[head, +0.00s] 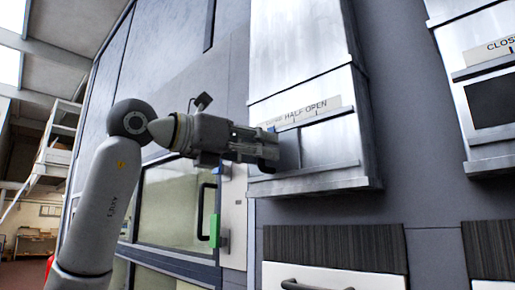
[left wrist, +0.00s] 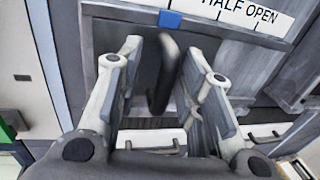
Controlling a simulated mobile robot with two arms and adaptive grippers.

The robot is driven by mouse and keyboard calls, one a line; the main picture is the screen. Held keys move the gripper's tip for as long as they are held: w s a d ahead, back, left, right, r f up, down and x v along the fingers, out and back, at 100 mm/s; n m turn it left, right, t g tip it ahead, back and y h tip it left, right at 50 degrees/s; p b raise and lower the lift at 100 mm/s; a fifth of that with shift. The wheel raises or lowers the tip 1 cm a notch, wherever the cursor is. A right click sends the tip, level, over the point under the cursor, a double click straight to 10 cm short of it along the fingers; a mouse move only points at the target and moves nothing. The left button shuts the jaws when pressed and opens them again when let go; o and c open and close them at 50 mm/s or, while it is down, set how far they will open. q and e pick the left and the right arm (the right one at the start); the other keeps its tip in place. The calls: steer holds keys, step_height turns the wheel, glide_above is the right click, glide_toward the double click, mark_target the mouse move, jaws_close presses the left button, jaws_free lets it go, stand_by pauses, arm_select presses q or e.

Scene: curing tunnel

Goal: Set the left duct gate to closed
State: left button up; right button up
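The left duct gate (head: 331,147) is a grey metal plate in the lower part of the left duct (head: 300,50). A scale strip (head: 320,106) above it reads "HALF OPEN"; text further left is too small to read. A blue marker (left wrist: 170,19) sits left of those words. My left gripper (head: 267,151) is at the gate's left side. In the left wrist view its open fingers (left wrist: 162,62) stand either side of the dark upright handle (left wrist: 166,78), with gaps visible. My right gripper is not in view.
A second duct (head: 480,45) with a strip starting "CLOS" is at the right. Below are drawer fronts with a dark handle (head: 318,286). A glass door (head: 166,205) with a green latch block (head: 215,231) is below my left arm.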

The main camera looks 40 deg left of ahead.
arm_select(q)
steer(key=v, duration=1.2)
steer(key=shift+s+a, duration=0.1)
steer(key=shift+a, duration=0.05)
